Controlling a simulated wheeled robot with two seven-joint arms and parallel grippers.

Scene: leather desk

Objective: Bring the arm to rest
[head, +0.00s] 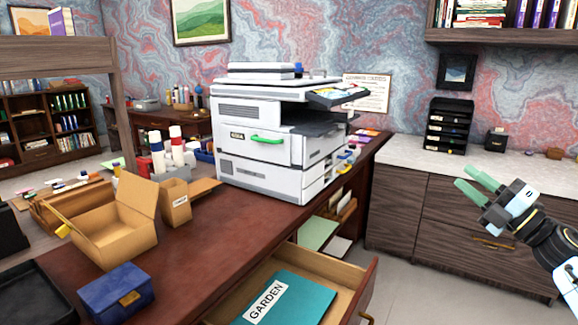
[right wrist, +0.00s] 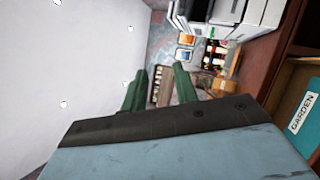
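My right gripper (head: 474,184) is at the right of the head view, held in the air in front of the grey cabinets. Its two green fingers are apart with nothing between them. The fingers also show in the right wrist view (right wrist: 158,88), spread with a gap. My left gripper is not in the head view. An open drawer (head: 362,290) of the desk holds a teal folder (head: 290,305) labelled GARDEN. The folder also shows at the right edge of the right wrist view (right wrist: 305,125). The right gripper is well apart from the drawer.
The brown leather desk (head: 215,245) carries a white printer (head: 265,140), an open cardboard box (head: 115,235) and a blue box (head: 115,295). A pale counter (head: 405,155) with a black letter tray (head: 449,125) stands behind the gripper. The floor between desk and cabinets is clear.

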